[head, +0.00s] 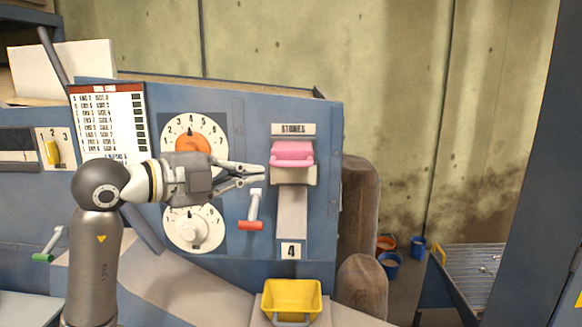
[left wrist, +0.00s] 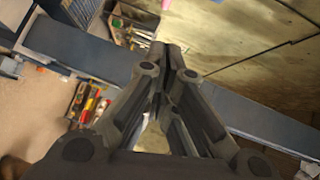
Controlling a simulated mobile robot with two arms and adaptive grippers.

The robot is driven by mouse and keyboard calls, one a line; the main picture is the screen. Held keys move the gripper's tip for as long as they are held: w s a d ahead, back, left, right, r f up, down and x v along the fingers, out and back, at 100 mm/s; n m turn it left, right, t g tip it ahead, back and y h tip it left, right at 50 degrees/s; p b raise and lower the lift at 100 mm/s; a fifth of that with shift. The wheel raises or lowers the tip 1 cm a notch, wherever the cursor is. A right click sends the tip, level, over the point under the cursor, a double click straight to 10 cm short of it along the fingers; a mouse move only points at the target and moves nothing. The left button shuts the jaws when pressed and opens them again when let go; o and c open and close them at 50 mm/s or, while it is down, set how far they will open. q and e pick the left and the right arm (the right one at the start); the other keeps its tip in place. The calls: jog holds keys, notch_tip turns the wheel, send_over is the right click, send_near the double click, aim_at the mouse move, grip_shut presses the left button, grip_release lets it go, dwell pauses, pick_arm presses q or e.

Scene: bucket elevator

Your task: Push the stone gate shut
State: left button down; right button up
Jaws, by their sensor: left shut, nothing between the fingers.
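The stone gate shows in the head view as a pink block-like handle (head: 292,152) on the blue panel, under a sign reading STONES (head: 293,129). A pale chute (head: 291,215) runs down below it to a plate marked 4. My left gripper (head: 260,175) is shut and empty. Its tips point right, just left of and slightly below the pink handle; I cannot tell whether they touch anything. In the left wrist view the closed fingers (left wrist: 168,52) point away over the scene, and the handle cannot be made out clearly. My right gripper is not in view.
A lever with a red grip (head: 251,224) hangs just below my left gripper. Two dials, the upper with an orange knob (head: 191,145), sit behind my arm. A yellow bucket (head: 292,300) stands below the chute. Wooden posts (head: 360,210) stand right of the panel.

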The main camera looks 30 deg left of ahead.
pick_arm(q)
jog(key=shift+w+a, duration=0.1)
dwell(0.3)
jog(key=p, duration=0.5)
send_near(307, 166)
jog(key=d+r, duration=0.1)
jog(key=d, duration=0.2)
jog(key=w, duration=0.1)
jog(key=w+p, duration=0.1)
jog(key=w+a, duration=0.1)
jog(key=shift+w+f, duration=0.15)
jog(key=shift+f, duration=0.25)
jog(key=shift+w+a+f+p, duration=0.2)
jog(key=shift+w+a+p, duration=0.15)
jog(key=shift+w+p, duration=0.05)
jog(key=shift+w+f, duration=0.1)
